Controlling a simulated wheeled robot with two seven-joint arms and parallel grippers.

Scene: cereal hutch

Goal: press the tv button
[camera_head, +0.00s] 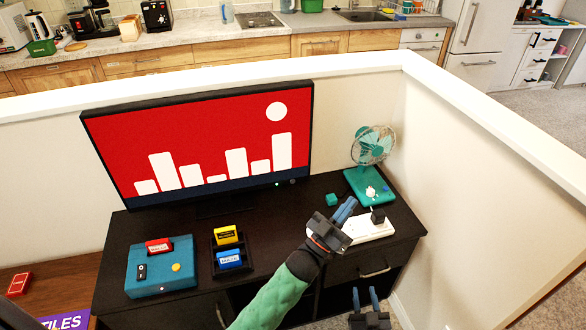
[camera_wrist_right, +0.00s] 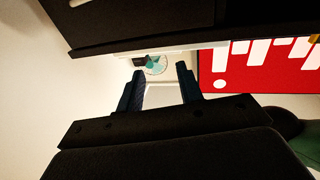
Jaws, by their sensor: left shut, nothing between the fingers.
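The TV (camera_head: 200,145) stands at the back of the dark desk, its screen lit red with white bars and a circle. Two small round spots (camera_head: 278,184) show on its lower right bezel; I cannot tell which is the button. My left gripper (camera_head: 345,211) is shut and empty, over the desk to the right of and nearer than that bezel corner, apart from the TV. My right gripper (camera_head: 366,298) is open and empty, low in front of the desk. The right wrist view shows its spread fingers (camera_wrist_right: 159,88) and part of the TV screen (camera_wrist_right: 255,68).
A teal fan (camera_head: 371,170) stands at the desk's right back. A white power strip (camera_head: 372,228) with a black plug lies beside my left gripper. A teal box (camera_head: 160,270) and a black cartridge holder (camera_head: 230,253) sit front left. Low walls enclose the back and right.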

